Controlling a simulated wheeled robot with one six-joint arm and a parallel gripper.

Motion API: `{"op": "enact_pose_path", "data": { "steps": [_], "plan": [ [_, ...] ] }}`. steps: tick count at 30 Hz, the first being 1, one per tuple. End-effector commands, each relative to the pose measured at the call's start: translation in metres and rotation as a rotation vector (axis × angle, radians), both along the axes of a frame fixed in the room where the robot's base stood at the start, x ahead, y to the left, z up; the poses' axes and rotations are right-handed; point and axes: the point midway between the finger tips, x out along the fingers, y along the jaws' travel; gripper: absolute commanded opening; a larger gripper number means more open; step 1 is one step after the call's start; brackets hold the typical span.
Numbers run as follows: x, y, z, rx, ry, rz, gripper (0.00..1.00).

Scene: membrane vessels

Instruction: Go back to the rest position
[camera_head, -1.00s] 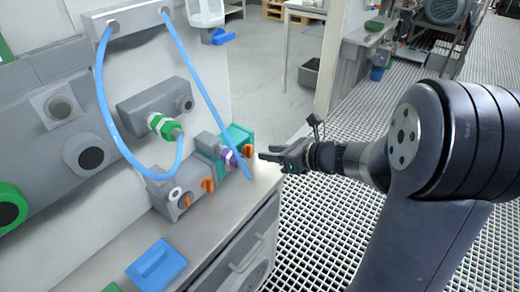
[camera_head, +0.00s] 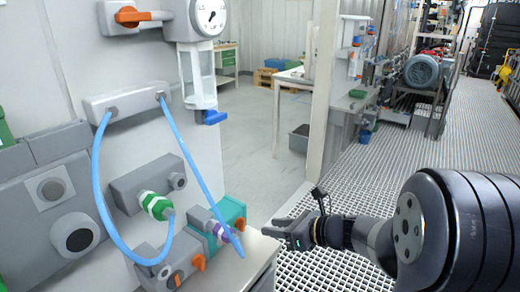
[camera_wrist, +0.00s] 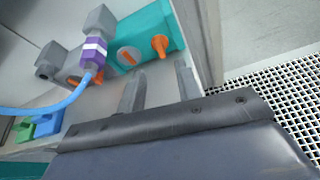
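My gripper (camera_head: 278,235) is at the lower middle of the head view, just right of the teal block (camera_head: 231,212) at the end of the bench. In the wrist view its two fingers (camera_wrist: 160,90) are spread apart with nothing between them. They point toward the teal block (camera_wrist: 145,35) with its orange knobs, and a gap to the block shows. A blue hose (camera_head: 195,165) ends near a purple fitting (camera_head: 222,233); the purple fitting also shows in the wrist view (camera_wrist: 93,52).
A grey panel carries a green fitting (camera_head: 156,205) and a looped blue hose. A gauge (camera_head: 209,16) and blue-handled valve (camera_head: 214,117) hang above. A pale post (camera_head: 321,95) stands behind my gripper. Open grating (camera_head: 390,150) lies to the right.

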Motion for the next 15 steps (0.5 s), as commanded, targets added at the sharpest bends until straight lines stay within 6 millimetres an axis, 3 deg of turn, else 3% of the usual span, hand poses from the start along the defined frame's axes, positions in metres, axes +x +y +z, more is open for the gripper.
{"op": "enact_pose_path", "data": {
  "steps": [9, 15],
  "plan": [
    [0.029, 0.046, -0.024, 0.0, 0.002, 0.005, 0.33],
    [0.043, 0.065, -0.033, -0.001, 0.002, 0.002, 0.33]
  ]
}}
